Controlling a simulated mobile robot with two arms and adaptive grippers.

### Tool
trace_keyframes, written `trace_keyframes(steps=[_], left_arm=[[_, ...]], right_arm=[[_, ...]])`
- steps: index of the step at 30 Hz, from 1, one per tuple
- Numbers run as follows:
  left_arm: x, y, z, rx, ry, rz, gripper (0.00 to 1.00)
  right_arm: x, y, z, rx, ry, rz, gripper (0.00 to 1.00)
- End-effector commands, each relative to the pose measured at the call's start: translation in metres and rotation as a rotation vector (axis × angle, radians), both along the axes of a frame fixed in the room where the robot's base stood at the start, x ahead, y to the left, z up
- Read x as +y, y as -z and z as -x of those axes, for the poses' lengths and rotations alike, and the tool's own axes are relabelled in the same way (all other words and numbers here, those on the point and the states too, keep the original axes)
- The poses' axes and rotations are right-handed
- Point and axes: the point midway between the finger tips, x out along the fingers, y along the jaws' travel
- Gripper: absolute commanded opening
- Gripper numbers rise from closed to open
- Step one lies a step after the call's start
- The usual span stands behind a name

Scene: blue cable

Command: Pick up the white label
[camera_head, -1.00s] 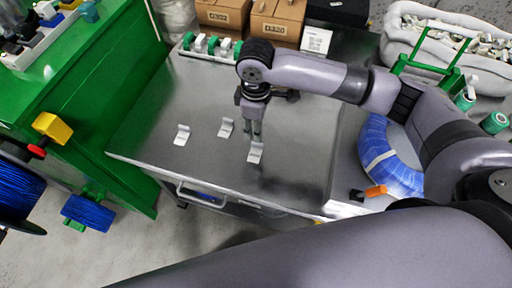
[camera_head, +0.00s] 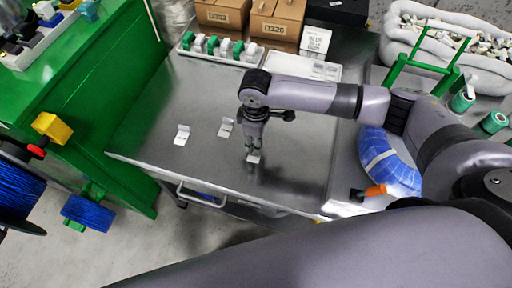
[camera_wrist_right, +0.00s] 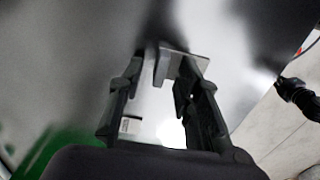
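Three small bent white labels lie on the grey metal table (camera_head: 150,110): a left one (camera_head: 182,134), a middle one (camera_head: 226,128) and a right one (camera_head: 254,159). My right gripper (camera_head: 253,151) points down at the right label, which its fingers partly hide in the head view. In the right wrist view, the fingers of the right gripper (camera_wrist_right: 160,75) stand apart, with the white label (camera_wrist_right: 162,68) between their tips. I cannot tell whether they touch it.
A white tray with green and white parts (camera_head: 215,50) and cardboard boxes (camera_head: 275,20) stand at the back of the table. A blue cable coil (camera_head: 388,165) lies at the right. The table's left part is clear around the other labels.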

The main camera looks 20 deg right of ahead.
Motion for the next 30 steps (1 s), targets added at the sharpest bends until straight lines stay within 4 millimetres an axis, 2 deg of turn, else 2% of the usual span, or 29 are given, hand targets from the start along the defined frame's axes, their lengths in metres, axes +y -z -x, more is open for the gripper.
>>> trace_keyframes(steps=[2, 13, 22, 26, 30], left_arm=[[0.0, 0.0, -0.002, -0.003, 0.0, 0.0, 0.0], [0.0, -0.001, -0.008, -0.013, 0.0, 0.001, 0.0], [0.0, -0.001, -0.008, -0.013, -0.001, 0.001, 0.0], [0.0, -0.002, -0.008, -0.013, -0.001, 0.001, 0.0], [0.0, -0.004, -0.008, -0.012, -0.001, 0.001, 0.0]], right_arm=[[0.0, 0.0, 0.0, 0.0, 0.0, 0.0, 0.24], [0.0, 0.0, 0.0, 0.0, 0.0, 0.0, 0.0], [0.0, -0.002, 0.0, 0.0, 0.0, 0.0, 0.0], [0.001, -0.015, -0.001, -0.002, -0.001, -0.002, 0.0], [0.001, -0.044, -0.001, -0.004, -0.002, -0.002, 0.0]])
